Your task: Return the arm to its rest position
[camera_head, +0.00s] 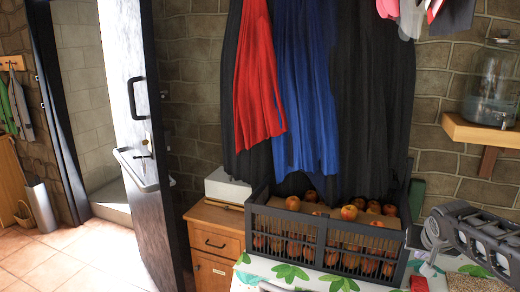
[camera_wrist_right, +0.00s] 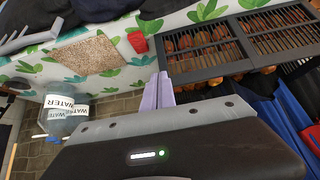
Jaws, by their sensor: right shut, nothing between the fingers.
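My right arm comes in from the right edge in the head view, and its gripper (camera_head: 432,236) hangs over the right part of the leaf-patterned table, right of the black crate. In the right wrist view the gripper's pale lilac fingers (camera_wrist_right: 158,92) are together with nothing between them. The fingers are apart from the crate there. My left gripper does not show clearly in either view.
A black slatted crate (camera_head: 323,235) of red-orange apples stands on the leaf-patterned table (camera_head: 305,277). A red object (camera_wrist_right: 137,41) and a speckled mat (camera_wrist_right: 90,54) lie nearby. Dark, red and blue cloths hang behind. A wall shelf (camera_head: 482,132) holds a glass jar (camera_head: 492,88).

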